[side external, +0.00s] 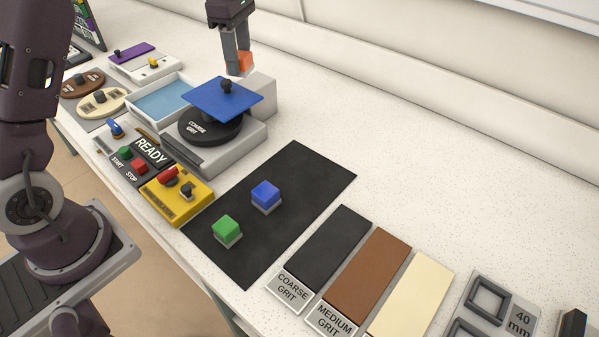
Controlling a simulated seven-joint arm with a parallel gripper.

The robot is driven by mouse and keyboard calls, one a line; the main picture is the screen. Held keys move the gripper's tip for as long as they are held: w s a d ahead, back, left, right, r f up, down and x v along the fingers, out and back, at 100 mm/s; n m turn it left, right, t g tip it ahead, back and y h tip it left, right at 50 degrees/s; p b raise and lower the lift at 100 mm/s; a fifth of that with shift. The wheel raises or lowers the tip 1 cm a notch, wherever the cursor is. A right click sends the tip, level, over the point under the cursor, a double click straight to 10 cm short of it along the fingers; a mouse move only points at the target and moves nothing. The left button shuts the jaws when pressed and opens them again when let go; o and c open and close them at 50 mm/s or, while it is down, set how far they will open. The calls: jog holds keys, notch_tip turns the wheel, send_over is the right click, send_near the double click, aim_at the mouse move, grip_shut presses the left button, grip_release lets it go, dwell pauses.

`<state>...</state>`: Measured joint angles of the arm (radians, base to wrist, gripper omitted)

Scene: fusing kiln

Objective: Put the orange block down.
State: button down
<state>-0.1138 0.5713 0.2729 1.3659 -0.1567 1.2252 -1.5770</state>
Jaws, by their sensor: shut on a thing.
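My gripper (239,70) is at the top centre of the side external view, pointing down. It is shut on the orange block (246,62), which shows only partly behind and beside the fingers. The block is held up in the air, near the grey housing (262,92) at the back of the grinding machine. The blue square plate (236,100) with a dark knob sits over the black disc marked COARSE GRIT (198,129), below and left of the block. I cannot tell the exact height of the block above the surfaces.
A black mat (300,190) bears a green block (227,229) and a blue block (266,194). A water tray (163,98), a READY panel (152,149) and a yellow control box (178,204) stand left. Grit strips (369,277) lie front right. The white counter (400,160) behind is clear.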

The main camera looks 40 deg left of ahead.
jog(key=d+m, duration=0.2)
jog(key=d, duration=0.8)
jog(key=m, duration=0.3)
send_over(299, 175)
notch_tip(299, 175, down, 15)
jog(key=shift+f, duration=0.1)
jog(key=c, duration=0.8)
grip_release()
jog(key=shift+f, duration=0.1)
notch_tip(299, 175, up, 12)
jog(key=shift+r, duration=0.2)
